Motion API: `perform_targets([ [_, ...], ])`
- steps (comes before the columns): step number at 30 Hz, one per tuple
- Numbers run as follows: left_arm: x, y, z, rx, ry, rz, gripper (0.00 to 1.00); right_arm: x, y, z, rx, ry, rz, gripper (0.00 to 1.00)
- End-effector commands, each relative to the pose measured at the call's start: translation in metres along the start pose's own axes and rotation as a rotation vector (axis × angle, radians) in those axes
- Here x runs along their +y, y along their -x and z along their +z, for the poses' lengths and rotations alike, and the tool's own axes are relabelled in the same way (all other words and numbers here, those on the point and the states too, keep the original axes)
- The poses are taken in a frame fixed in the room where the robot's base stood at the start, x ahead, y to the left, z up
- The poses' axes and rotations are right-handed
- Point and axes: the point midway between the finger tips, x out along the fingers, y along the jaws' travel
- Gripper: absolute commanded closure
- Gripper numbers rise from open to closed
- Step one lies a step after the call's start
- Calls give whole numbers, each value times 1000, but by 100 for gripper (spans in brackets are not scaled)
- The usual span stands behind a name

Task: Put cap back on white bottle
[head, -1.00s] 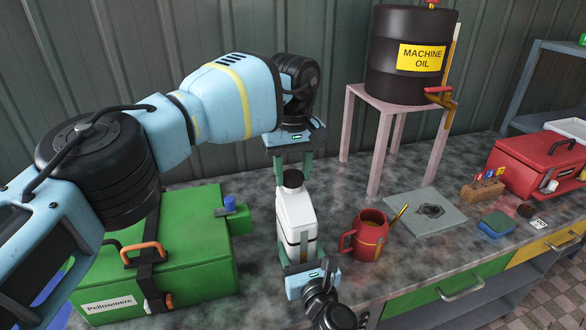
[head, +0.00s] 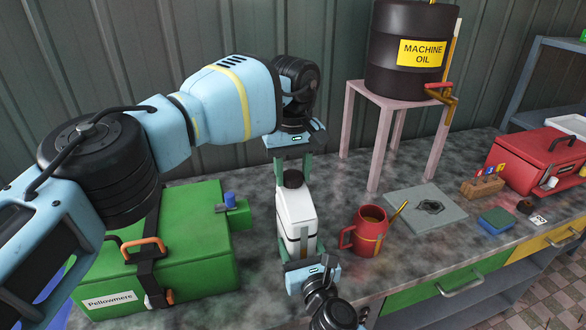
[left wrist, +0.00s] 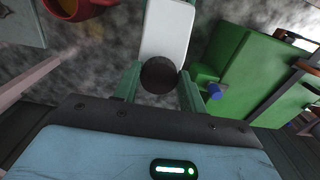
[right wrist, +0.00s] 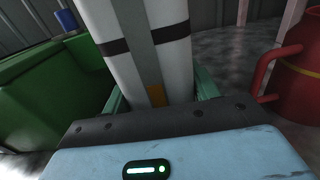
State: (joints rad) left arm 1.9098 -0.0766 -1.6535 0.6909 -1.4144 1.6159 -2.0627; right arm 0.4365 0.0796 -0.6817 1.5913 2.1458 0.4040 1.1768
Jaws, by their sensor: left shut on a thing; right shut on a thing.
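The white bottle (head: 296,216) stands upright on the grey bench, with dark bands low on its body. The black cap (head: 292,179) sits at the bottle's top; whether it is fully seated cannot be told. My left gripper (head: 292,172) comes from above and is shut on the cap. The cap also shows between its fingers in the left wrist view (left wrist: 159,75). My right gripper (head: 298,250) comes from the front and is shut on the bottle's lower body, which fills the right wrist view (right wrist: 140,45).
A green box (head: 190,250) with a blue knob (head: 230,198) is at the left. A pink stand (head: 385,105) carries an oil drum (head: 405,50). A grey plate (head: 425,210) lies at the right.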

Motion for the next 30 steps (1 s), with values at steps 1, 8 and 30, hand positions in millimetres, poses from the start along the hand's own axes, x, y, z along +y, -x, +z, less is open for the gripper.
perform_targets([
  [1, 0, 0, 0, 0, -9, 0, 79, 0, 0, -1, 1, 0, 0, 100],
  [8, -1, 0, 0, 0, -262, 2, 79, 0, 0, -1, 1, 0, 0, 100],
  [30, -4, 1, -2, 2, -852, 2, 79, 0, 0, -1, 2, 0, 0, 100],
])
